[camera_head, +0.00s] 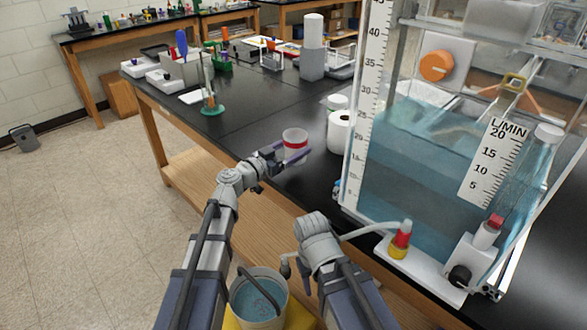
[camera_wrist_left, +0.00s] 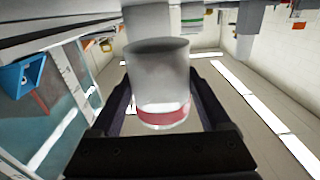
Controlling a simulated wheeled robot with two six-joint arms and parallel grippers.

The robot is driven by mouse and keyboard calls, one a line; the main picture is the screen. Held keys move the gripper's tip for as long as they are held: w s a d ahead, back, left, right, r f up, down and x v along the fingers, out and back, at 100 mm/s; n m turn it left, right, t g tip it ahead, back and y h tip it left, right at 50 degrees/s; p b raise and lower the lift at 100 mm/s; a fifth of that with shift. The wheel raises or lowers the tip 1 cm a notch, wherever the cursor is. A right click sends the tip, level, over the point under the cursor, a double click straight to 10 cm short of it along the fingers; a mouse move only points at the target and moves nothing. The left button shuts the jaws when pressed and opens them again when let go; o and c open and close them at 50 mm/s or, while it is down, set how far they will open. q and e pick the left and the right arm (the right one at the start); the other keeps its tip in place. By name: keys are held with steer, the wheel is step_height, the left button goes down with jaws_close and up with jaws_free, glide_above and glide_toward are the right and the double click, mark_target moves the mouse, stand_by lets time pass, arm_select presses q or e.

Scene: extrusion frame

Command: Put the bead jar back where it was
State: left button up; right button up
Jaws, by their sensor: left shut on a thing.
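The bead jar (camera_head: 295,137) is a small clear cup-like jar with a red band or red contents low in it. It also shows large in the left wrist view (camera_wrist_left: 158,70), between the two dark fingers. My left gripper (camera_head: 291,156) is shut on the jar, over the black bench top near its front edge. I cannot tell whether the jar's base touches the bench. My right arm comes in at the bottom middle, and its gripper (camera_head: 297,272) shows only in small part beside a bucket, so its jaws are unclear.
A white roll (camera_head: 339,132) stands just right of the jar. A large water tank (camera_head: 420,150) with scales fills the right. A green-based stand (camera_head: 212,108) is farther left on the bench. A bucket of blue liquid (camera_head: 246,299) is low in front. Bench between stand and jar is clear.

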arm_select(q)
steer(key=shift+f, duration=0.15)
step_height(320, 180, down, 4)
steer(key=b, duration=0.3)
steer(key=shift+b, duration=0.4)
steer(key=shift+r, duration=0.2)
steer(key=shift+f, duration=0.15)
steer(key=o, duration=1)
steer(key=shift+f, duration=0.1)
steer(key=shift+c, duration=0.2)
steer(key=o, duration=0.3)
